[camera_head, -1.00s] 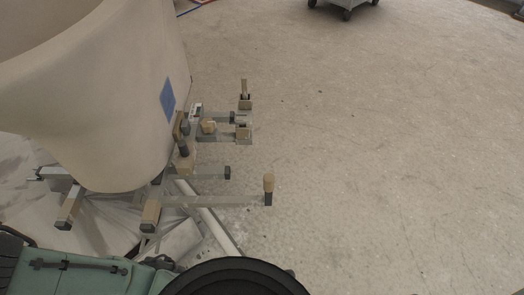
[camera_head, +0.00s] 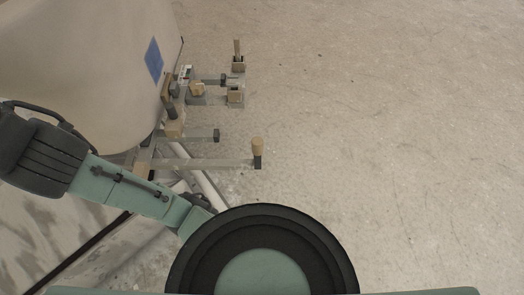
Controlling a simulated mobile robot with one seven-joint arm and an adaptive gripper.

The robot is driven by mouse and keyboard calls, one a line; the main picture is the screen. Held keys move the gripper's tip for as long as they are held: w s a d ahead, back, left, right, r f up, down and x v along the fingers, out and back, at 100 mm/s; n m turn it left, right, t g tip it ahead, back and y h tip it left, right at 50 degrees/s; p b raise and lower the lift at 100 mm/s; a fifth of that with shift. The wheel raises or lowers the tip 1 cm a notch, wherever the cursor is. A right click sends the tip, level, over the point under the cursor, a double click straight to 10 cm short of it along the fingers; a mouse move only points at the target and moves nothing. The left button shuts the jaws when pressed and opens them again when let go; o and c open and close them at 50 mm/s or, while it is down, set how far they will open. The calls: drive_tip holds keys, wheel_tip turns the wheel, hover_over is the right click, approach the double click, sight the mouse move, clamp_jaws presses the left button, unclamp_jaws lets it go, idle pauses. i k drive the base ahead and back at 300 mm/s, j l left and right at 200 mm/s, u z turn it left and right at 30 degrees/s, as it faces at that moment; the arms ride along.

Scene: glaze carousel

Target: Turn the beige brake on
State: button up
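Several beige parts sit on the grey metal frame (camera_head: 205,163) at the foot of the big pale vessel; I cannot tell which is the beige brake. They are an upright beige knob on a dark base (camera_head: 257,146) at the end of the front bar, a thin upright beige lever (camera_head: 237,48) in a bracket at the back, a beige knob (camera_head: 197,88) between them, and a dark upright handle on a beige block (camera_head: 173,128) near the vessel.
The large pale vessel (camera_head: 85,60) with a blue patch (camera_head: 154,59) fills the upper left, close behind the frame. A pale sheet (camera_head: 40,235) and a dark strip (camera_head: 85,252) lie on the floor at lower left. The floor to the right is clear.

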sight(257, 142)
drive_tip(key=l+u, duration=0.35)
drive_tip(key=l, duration=1.05)
drive_tip(key=k, duration=0.05)
